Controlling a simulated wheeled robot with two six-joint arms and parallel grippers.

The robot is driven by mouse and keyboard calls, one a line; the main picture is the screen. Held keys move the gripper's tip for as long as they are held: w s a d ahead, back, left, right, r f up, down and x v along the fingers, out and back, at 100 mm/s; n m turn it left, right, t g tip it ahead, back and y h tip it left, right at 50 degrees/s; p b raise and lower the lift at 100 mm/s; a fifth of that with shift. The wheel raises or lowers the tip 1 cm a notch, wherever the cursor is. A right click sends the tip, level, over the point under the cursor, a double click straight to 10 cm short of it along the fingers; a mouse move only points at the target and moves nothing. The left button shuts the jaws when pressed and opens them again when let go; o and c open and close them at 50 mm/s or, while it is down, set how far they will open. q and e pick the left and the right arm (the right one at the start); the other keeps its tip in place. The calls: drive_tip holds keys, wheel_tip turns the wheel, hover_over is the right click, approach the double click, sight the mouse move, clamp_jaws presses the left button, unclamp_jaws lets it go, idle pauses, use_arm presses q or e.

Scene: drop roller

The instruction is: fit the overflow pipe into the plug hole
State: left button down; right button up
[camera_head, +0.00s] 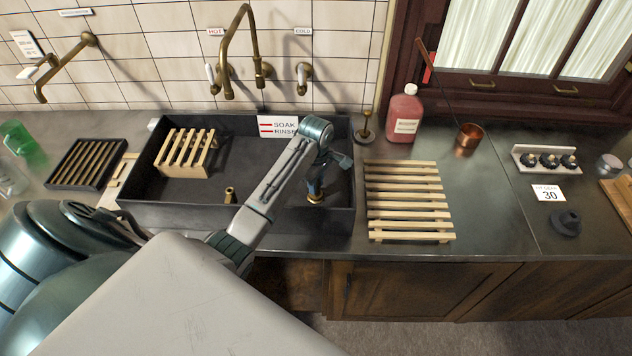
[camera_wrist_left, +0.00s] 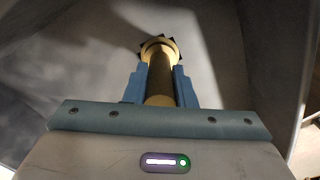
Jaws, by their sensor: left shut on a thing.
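My left gripper (camera_head: 316,186) is inside the dark sink (camera_head: 270,194), near its right end, and points down. It is shut on a brass overflow pipe (camera_wrist_left: 160,78). In the head view only a small brass part of the pipe (camera_head: 314,199) shows below the fingers. In the left wrist view the pipe stands between the two blue fingers, with a wider brass collar at its far end and a dark notched edge around it. I cannot make out the plug hole, nor whether the pipe touches it. My right gripper is not in view.
A short brass piece (camera_head: 230,195) stands on the sink floor left of the gripper. A wooden rack (camera_head: 186,150) is at the sink's left. A slatted board (camera_head: 407,200), a pink bottle (camera_head: 404,114) and a black plug-like piece (camera_head: 566,223) are on the counter. A brass tap (camera_head: 226,60) arches behind.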

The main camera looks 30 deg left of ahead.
use_arm(q)
drive_tip(key=shift+f, duration=0.4)
idle(0.5)
unclamp_jaws()
idle(0.6)
idle(0.5)
drive_tip(key=shift+r, duration=3.5)
